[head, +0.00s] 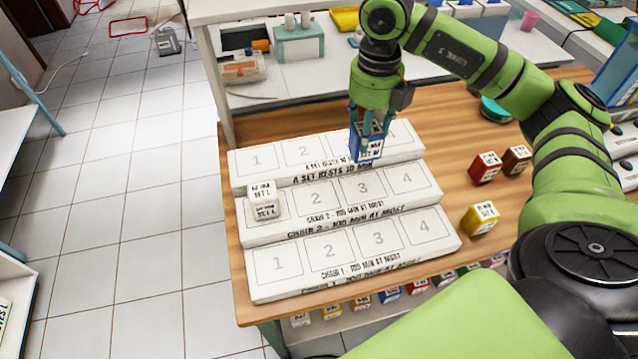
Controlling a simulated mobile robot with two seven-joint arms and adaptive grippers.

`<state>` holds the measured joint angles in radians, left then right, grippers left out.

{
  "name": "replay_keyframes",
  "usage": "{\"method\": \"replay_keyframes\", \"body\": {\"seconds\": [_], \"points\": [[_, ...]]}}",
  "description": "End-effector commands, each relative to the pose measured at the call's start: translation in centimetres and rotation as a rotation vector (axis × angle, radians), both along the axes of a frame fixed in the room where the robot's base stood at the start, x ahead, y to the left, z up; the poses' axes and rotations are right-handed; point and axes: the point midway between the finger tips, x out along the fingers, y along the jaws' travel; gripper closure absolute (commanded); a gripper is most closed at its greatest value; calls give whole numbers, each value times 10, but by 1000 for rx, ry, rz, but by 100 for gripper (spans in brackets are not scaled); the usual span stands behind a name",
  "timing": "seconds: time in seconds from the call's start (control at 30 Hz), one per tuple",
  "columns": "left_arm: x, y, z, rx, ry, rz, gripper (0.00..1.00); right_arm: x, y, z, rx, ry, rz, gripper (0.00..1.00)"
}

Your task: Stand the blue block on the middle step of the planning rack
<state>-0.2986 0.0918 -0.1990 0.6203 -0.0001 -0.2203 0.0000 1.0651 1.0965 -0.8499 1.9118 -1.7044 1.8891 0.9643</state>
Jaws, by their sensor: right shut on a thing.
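The planning rack (290,225) is a white three-step stand on the wooden table, each step marked with squares 1 to 4. My right gripper (366,135) is shut on the blue block (368,147), which has a white label. The block is over the back step, around squares 3 and 4; I cannot tell whether it touches the rack. Squares 2, 3 and 4 of the middle step are bare. My left gripper is not in view.
A red block (485,167), a brown block (515,159) and a yellow block (481,218) lie on the table right of the rack. Several labelled blocks sit on a shelf below the front edge. A white shelf (330,78) with items stands behind.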

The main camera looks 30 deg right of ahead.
Motion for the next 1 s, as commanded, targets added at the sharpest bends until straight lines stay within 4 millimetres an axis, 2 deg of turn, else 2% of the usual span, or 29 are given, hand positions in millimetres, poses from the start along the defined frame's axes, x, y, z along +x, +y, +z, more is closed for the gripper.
{"method": "replay_keyframes", "body": {"seconds": [0.2, 0.43, 0.6, 0.83, 1.0], "points": [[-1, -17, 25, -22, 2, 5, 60, 6, 52, -25, 5, 4, 9, 98], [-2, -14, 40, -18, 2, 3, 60, 12, 94, -52, 4, 3, 4, 98], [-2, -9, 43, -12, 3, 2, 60, 13, 103, -62, 1, 2, 1, 98], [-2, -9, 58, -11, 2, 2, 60, 13, 103, -93, 1, 4, -1, 98], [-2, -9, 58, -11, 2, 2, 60, 14, 103, -102, 1, 0, 2, 98]]}}
